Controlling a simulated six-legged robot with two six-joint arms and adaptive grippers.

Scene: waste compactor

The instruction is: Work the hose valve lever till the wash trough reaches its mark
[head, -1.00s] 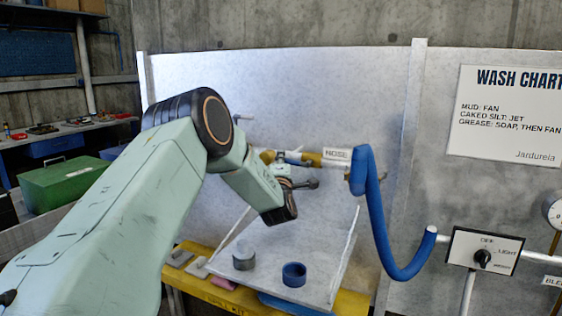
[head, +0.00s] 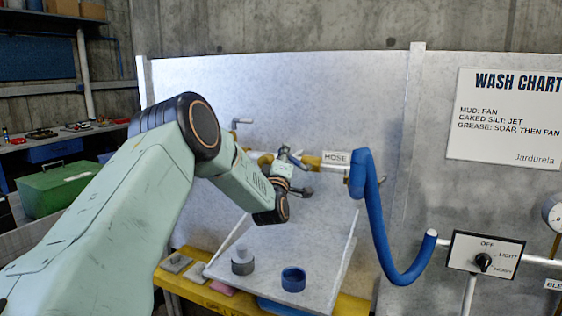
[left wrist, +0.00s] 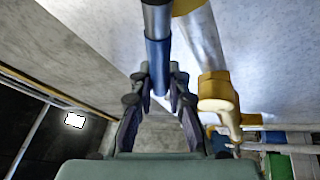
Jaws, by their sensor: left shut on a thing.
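The hose valve lever has a blue grip (left wrist: 157,62) on a metal rod in the left wrist view. In the head view a small blue part of the lever (head: 294,157) shows at the pipe. My left gripper (left wrist: 160,80) is shut on the blue grip, a finger on either side; in the head view it (head: 290,172) is just in front of the pipe. The yellow-and-white pipe (head: 308,160) carries a HOSE label, and the blue hose (head: 375,220) hangs from its right end. A pale tray (head: 315,245) below may be the wash trough; I see no mark. My right gripper is not in view.
A grey cup (head: 243,262) and a blue ring-shaped cup (head: 293,279) stand on the pale tray. A yellow ledge (head: 205,296) runs beneath. A selector box (head: 485,252) is at right. A green case (head: 58,187) sits at left.

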